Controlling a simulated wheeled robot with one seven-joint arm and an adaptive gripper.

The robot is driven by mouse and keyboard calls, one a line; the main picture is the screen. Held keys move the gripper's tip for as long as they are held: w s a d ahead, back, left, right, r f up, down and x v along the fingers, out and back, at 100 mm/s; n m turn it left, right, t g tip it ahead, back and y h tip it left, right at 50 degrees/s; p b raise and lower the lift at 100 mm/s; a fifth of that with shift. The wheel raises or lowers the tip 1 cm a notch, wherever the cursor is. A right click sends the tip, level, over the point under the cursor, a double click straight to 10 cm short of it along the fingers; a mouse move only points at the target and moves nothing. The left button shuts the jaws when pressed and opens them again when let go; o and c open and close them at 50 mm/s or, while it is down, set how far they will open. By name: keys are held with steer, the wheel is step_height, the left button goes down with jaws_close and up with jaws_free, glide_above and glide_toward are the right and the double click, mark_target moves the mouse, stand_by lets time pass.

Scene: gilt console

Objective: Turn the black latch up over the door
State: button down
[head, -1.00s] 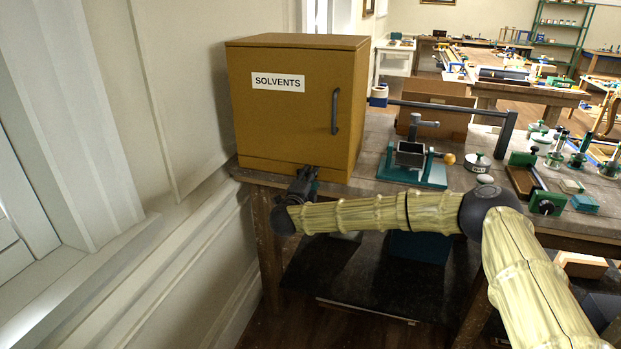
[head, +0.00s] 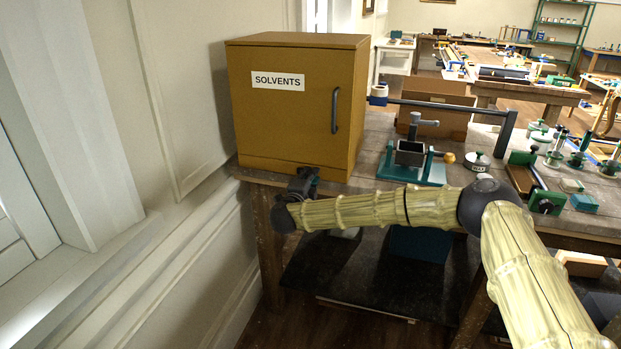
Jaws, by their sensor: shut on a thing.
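The mustard-yellow cabinet (head: 290,120) labelled SOLVENTS stands on the bench, its door closed. A grey bar handle (head: 335,111) is on the right side of the door. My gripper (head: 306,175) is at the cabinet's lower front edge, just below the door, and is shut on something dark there. This fits the black latch, but the dark fingers cover it, so its shape and angle cannot be made out.
A teal-based vise (head: 413,160) stands right of the cabinet, beside a cardboard box (head: 432,112) and a dark rail (head: 450,106). Jars and tools crowd the bench's right side. The wall is close on the left.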

mark_target(301, 159)
steer(key=r+n, duration=0.1)
steer(key=n, duration=0.1)
steer(key=n+p, duration=0.1)
steer(key=shift+a+r+n, duration=0.2)
steer(key=shift+r+n, duration=0.2)
steer(key=n, duration=0.1)
steer(key=r+n+p, duration=0.1)
steer(key=n, duration=0.1)
steer(key=a+n, duration=0.1)
steer(key=n, duration=0.1)
steer(key=shift+w+r, duration=0.2)
steer(key=shift+r, duration=0.05)
steer(key=n, duration=0.2)
steer(key=a+n, duration=0.1)
steer(key=n+p, duration=0.1)
steer(key=n, duration=0.1)
steer(key=shift+w+a+r+n, duration=0.3)
steer(key=shift+a+r, duration=0.1)
steer(key=shift+w+a+n, duration=0.1)
steer(key=shift+a+n, duration=0.15)
steer(key=shift+n, duration=0.45)
steer(key=shift+w+a+n, duration=0.1)
steer(key=shift+a+n, duration=0.1)
steer(key=shift+n, duration=0.5)
steer(key=shift+f, duration=0.1)
steer(key=c, duration=1.3)
jaws_free()
steer(key=shift+o, duration=0.2)
